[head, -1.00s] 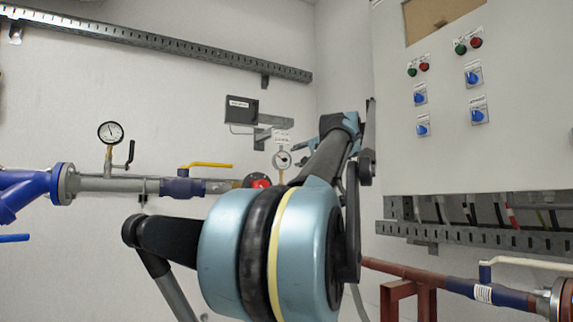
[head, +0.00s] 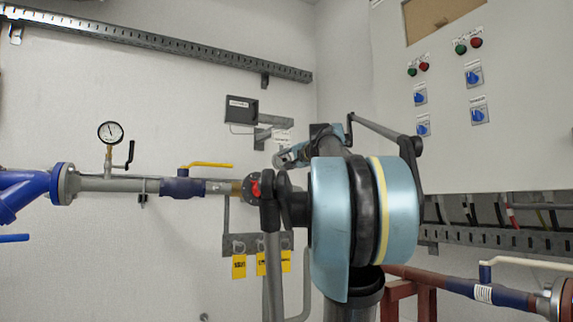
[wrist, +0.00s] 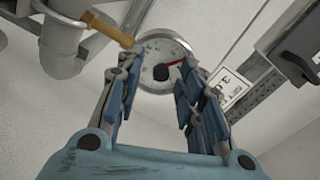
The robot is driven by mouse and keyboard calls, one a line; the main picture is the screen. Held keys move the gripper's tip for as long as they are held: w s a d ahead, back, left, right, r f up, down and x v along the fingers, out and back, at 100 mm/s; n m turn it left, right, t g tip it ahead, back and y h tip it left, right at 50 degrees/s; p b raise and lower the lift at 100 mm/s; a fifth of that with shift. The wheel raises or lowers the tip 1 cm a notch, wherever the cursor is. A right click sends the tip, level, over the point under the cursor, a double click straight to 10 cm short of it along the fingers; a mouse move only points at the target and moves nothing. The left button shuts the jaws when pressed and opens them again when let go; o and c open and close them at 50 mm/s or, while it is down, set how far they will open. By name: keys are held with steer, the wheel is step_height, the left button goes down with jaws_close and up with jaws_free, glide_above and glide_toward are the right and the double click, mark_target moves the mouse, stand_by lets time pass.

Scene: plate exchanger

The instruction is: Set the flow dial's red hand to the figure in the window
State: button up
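The flow dial (wrist: 163,50) is a round white-faced gauge with a red hand (wrist: 174,63) and a dark centre knob (wrist: 161,72). In the wrist view the hand points right and slightly up. My gripper (wrist: 162,66) is open, its fingers on either side of the lower dial; I cannot tell whether they touch it. In the head view my gripper (head: 286,157) covers the dial. A dark box with a pale window (head: 240,104) is on the wall up left of the gripper; its figure is too small to read. The box also appears in the wrist view (wrist: 305,48).
A grey pipe with a yellow-handled valve (head: 207,165) and a second gauge (head: 110,132) runs left of my arm. Yellow tags (head: 239,266) hang below. A control cabinet (head: 480,130) stands at right. A brass fitting (wrist: 108,29) is close to the left finger.

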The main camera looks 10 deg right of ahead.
steer(key=shift+w, duration=0.1)
steer(key=shift+c, duration=0.6)
jaws_close()
stand_by(0.6)
steer(key=shift+o, duration=0.6)
jaws_free()
steer(key=v, duration=1.2)
